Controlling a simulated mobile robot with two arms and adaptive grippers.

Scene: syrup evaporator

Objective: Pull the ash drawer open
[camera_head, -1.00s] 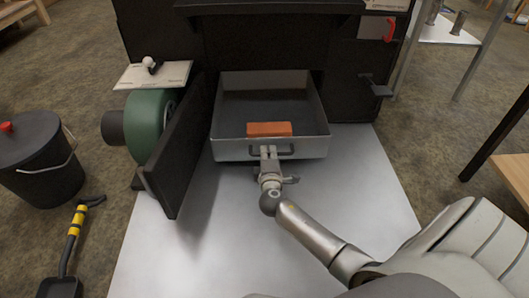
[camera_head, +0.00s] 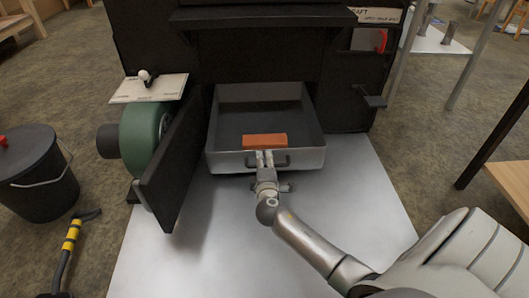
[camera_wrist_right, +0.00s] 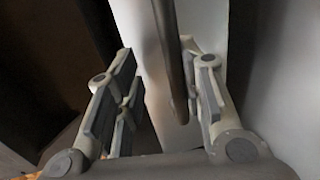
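The ash drawer (camera_head: 306,158) is a grey metal box, standing well out of the black stove front. A brick-like orange block (camera_head: 265,141) lies inside it by the front wall. A handle (camera_head: 284,160) is on its front. My right gripper (camera_head: 265,157) reaches the handle from the front, its fingers overlapping the front wall. In the right wrist view my right gripper (camera_wrist_right: 160,100) has its fingers apart, with the dark handle bar (camera_wrist_right: 172,60) between them. The bar is close to the right finger, with a gap to the left one. My left gripper is not in view.
A black door (camera_head: 170,175) stands open left of the drawer, beside a green blower (camera_head: 143,140). A dark lidded bucket (camera_head: 35,175) and a yellow-banded shovel (camera_head: 70,243) are on the floor at left. The pale floor plate (camera_head: 350,190) before the drawer is clear.

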